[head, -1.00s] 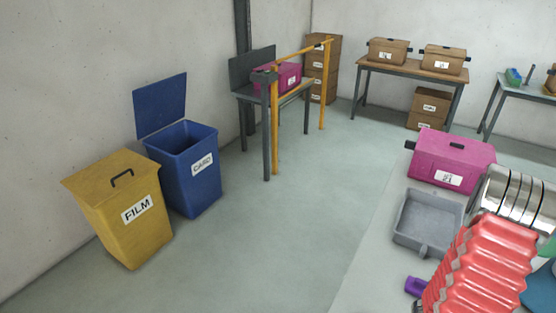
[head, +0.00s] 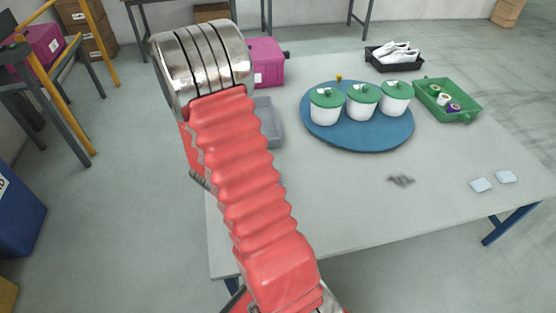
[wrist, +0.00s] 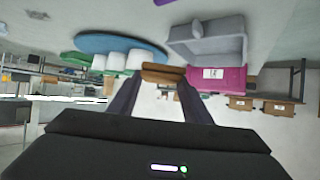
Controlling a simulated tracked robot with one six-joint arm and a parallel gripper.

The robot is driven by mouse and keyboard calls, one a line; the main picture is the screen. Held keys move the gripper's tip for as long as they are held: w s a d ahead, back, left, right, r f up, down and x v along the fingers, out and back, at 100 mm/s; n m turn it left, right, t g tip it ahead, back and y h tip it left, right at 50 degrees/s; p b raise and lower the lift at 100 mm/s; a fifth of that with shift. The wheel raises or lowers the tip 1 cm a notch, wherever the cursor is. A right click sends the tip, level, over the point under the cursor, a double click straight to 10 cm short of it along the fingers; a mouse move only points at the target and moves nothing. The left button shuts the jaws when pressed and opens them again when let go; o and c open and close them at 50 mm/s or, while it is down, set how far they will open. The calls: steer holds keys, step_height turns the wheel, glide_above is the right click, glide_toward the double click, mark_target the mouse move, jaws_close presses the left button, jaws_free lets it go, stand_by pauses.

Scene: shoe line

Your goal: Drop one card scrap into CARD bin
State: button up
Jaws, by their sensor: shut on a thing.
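My gripper (wrist: 158,88) shows in the wrist view, its two dark fingers shut on a brown card scrap (wrist: 163,73) at their tips. The gripper is not visible in the head view, where my red-sleeved arm crosses the middle. The blue CARD bin (head: 15,215) is cut off at the left edge of the head view, with only a sliver of its label showing. Its opening and lid are out of view. The card scrap is apart from the bin.
A pale table (head: 330,200) holds a blue turntable (head: 365,140) with white green-lidded tubs, a grey tray (head: 268,122), a magenta box (head: 267,62) and a green tray (head: 470,110). A yellow-railed stand (head: 72,115) is at left. Floor between bin and table is clear.

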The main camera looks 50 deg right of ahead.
steer(key=w+a+r+n+t+y, duration=0.2)
steer(key=w+a+r+n+t, duration=0.1)
steer(key=w+a+r, duration=0.4)
steer(key=w+a+r+n+t+y, duration=0.1)
steer(key=w+a+r+n+t, duration=0.25)
steer(key=a, duration=0.65)
steer(key=w+a+r+n+t+y, duration=0.1)
steer(key=w+a+r+n+y, duration=0.1)
steer(key=w+a+r, duration=0.5)
steer(key=w+a+r+n+t+y, duration=0.1)
steer(key=a+r+n, duration=0.1)
steer(key=a, duration=0.5)
steer(key=w+a+r+n+y, duration=0.2)
steer(key=a+r, duration=0.1)
steer(key=a, duration=0.3)
steer(key=shift+a+r+t, duration=0.35)
steer(key=shift+r, duration=0.05)
steer(key=shift+s, duration=0.1)
